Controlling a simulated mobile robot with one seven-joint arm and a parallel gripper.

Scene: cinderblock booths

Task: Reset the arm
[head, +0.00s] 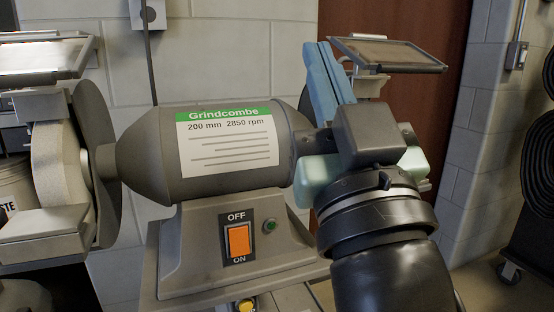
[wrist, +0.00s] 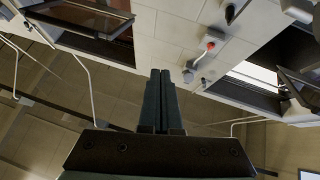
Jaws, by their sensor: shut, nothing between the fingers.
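My gripper (head: 318,48) is in the right half of the head view, its blue fingers pointing up and side by side. In the wrist view, the fingers (wrist: 160,74) are together with nothing between them. My black arm comes up from the bottom right of the head view, in front of the right end of a grey bench grinder (head: 152,150). It hides most of the grinder's right wheel. I cannot tell whether it touches the grinder. The grinder carries a green and white label and an orange rocker switch (head: 239,240) between OFF and ON.
The left grinding wheel (head: 55,150) has a tool rest and a clear shield (head: 45,60). Another shield (head: 388,52) is just right of my fingers. A brown door (head: 420,120) and block wall are behind. A dark rolling stand (head: 540,190) is at far right.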

